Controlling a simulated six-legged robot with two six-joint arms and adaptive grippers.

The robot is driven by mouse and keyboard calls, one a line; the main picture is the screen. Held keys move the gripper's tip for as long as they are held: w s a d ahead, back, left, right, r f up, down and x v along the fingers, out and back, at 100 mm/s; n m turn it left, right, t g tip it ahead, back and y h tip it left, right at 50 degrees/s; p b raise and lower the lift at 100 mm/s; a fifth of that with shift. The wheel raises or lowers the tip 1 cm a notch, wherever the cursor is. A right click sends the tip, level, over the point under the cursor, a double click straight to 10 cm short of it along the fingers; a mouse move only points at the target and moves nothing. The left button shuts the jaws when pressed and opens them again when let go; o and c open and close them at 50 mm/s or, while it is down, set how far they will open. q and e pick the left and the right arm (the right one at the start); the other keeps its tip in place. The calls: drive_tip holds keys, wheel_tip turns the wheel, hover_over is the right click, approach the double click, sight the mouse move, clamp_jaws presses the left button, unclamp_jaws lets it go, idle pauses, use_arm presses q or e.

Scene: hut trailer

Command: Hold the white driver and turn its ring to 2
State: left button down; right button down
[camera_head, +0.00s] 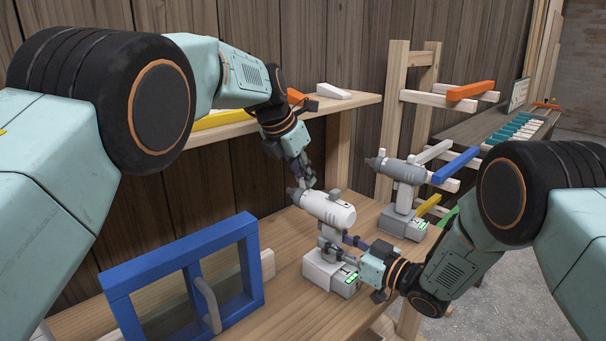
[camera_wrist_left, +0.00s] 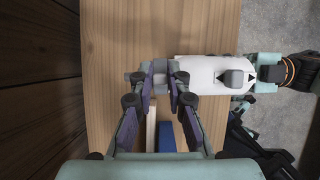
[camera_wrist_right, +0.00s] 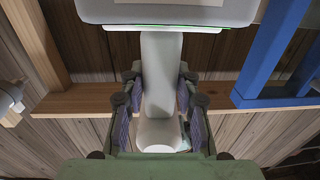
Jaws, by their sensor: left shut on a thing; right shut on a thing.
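The white driver (camera_head: 341,216) stands upright on its battery base above the wooden bench, its nose toward the upper left. My right gripper (camera_head: 343,240) is shut around its handle, which fills the gap between the fingers in the right wrist view (camera_wrist_right: 160,75). My left gripper (camera_head: 307,184) is shut on the grey ring at the driver's nose. In the left wrist view the fingers (camera_wrist_left: 164,72) sit on either side of the ring, and the white body (camera_wrist_left: 205,70) shows black marks beside a grey switch. The fingers partly hide the ring, and I cannot read any number.
A second, grey driver (camera_head: 408,172) stands on the bench just behind right. A blue frame (camera_head: 252,262) with a handle stands at the front left. A shelf (camera_head: 350,100) runs along the wall behind. Bare bench (camera_head: 285,300) lies between the blue frame and the white driver.

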use_arm(q)
drive_tip(key=shift+f, duration=0.2)
use_arm(e)
drive_tip(key=shift+s+a, duration=0.1)
drive_tip(key=shift+a, duration=0.05)
use_arm(q)
drive_tip(key=c, duration=1.6)
unclamp_jaws()
drive_tip(key=o, duration=0.3)
drive_tip(key=shift+a+r, duration=0.1)
drive_tip(key=shift+r, duration=0.05)
drive_tip(key=v, duration=1.2)
use_arm(e)
drive_tip(key=c, duration=0.9)
unclamp_jaws()
